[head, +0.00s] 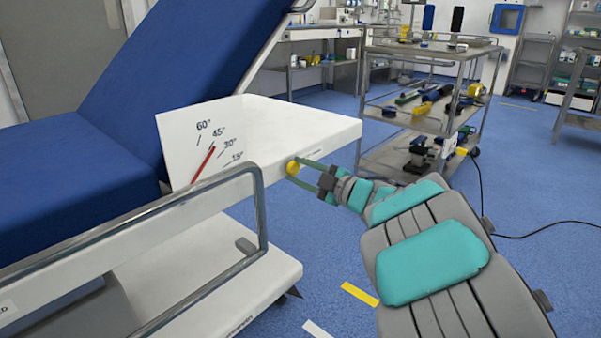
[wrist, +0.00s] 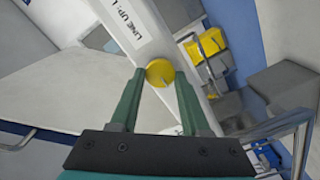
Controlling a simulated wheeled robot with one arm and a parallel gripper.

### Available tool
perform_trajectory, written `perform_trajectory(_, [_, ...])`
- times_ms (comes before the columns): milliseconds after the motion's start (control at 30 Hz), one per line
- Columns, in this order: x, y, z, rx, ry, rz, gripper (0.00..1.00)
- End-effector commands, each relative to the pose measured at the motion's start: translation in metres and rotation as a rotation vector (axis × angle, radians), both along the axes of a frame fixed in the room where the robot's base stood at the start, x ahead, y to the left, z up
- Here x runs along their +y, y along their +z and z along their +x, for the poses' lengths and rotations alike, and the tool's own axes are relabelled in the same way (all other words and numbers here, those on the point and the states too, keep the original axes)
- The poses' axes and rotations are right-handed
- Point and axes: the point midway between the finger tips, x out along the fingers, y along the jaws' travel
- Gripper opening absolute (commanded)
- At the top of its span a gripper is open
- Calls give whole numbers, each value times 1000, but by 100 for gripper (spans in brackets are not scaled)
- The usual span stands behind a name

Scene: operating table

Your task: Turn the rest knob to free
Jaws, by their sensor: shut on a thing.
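The yellow round rest knob (head: 293,168) sits on the edge of the white table frame in the head view. It also shows in the wrist view (wrist: 160,72), between the tips of my green fingers. My gripper (head: 297,172) is shut on the knob, with one finger on each side; it also shows in the wrist view (wrist: 160,84). The blue backrest (head: 185,60) is tilted up. A white angle scale (head: 178,140) beside it has a red pointer (head: 204,163) near the 45° and 30° marks. Any free or lock marking by the knob is not readable.
A metal side rail (head: 262,215) curves up at the near side of the table, left of my arm. A steel trolley (head: 400,165) with tools stands behind my arm. A dark cable (head: 540,230) lies on the blue floor at the right.

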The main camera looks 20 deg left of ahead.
Motion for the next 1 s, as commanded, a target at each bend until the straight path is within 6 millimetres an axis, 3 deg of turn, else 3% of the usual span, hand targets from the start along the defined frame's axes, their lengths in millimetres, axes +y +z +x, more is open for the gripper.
perform_trajectory(67, [0,0,0,-1,1,0,0])
perform_trajectory(100, [0,0,0,-1,1,0,48])
perform_trajectory(333, [0,0,0,0,1,1,74])
perform_trajectory(667, [-4,0,-1,1,-1,0,76])
perform_trajectory(1000, [-51,1,-20,2,-2,0,76])
